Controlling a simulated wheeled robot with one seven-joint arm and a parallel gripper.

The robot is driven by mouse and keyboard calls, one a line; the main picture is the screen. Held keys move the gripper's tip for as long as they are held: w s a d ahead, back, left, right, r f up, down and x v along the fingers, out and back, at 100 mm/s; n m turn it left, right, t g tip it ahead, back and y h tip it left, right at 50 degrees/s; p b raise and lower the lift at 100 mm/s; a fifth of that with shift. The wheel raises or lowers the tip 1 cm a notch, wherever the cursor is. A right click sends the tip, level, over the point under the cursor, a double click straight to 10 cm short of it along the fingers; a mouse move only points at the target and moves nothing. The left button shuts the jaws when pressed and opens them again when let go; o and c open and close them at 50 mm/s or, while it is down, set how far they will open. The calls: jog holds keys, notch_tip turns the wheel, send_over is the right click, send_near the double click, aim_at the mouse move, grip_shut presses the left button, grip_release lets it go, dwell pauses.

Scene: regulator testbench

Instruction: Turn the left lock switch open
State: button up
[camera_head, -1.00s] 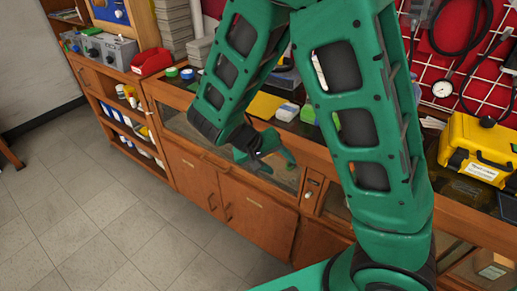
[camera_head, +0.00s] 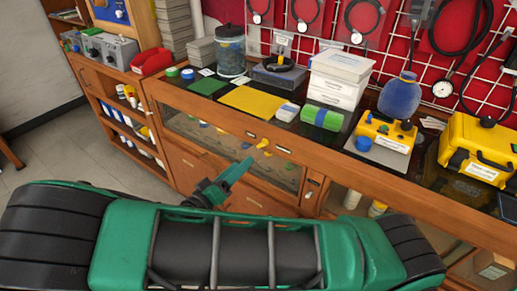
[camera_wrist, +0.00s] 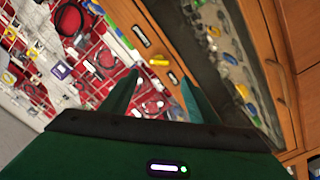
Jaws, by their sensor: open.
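A small yellow knob (camera_head: 263,144), which looks like the lock switch, sits on the wooden rail above the glass-fronted drawer of the bench. In the wrist view the yellow knob (camera_wrist: 159,61) lies between two dark plates on the wood. My gripper (camera_head: 248,161) is in front of the rail, just short of the knob and pointing at it. In the wrist view my gripper (camera_wrist: 160,79) is open and empty, and the knob shows beyond its fingertips, roughly centred between them. No contact is visible.
A yellow case (camera_head: 478,150) stands at the right. Floor (camera_head: 100,152) at the left is clear.

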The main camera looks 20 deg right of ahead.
aim_at(260, 146)
jog(key=x, duration=1)
jog(key=shift+d, duration=0.15)
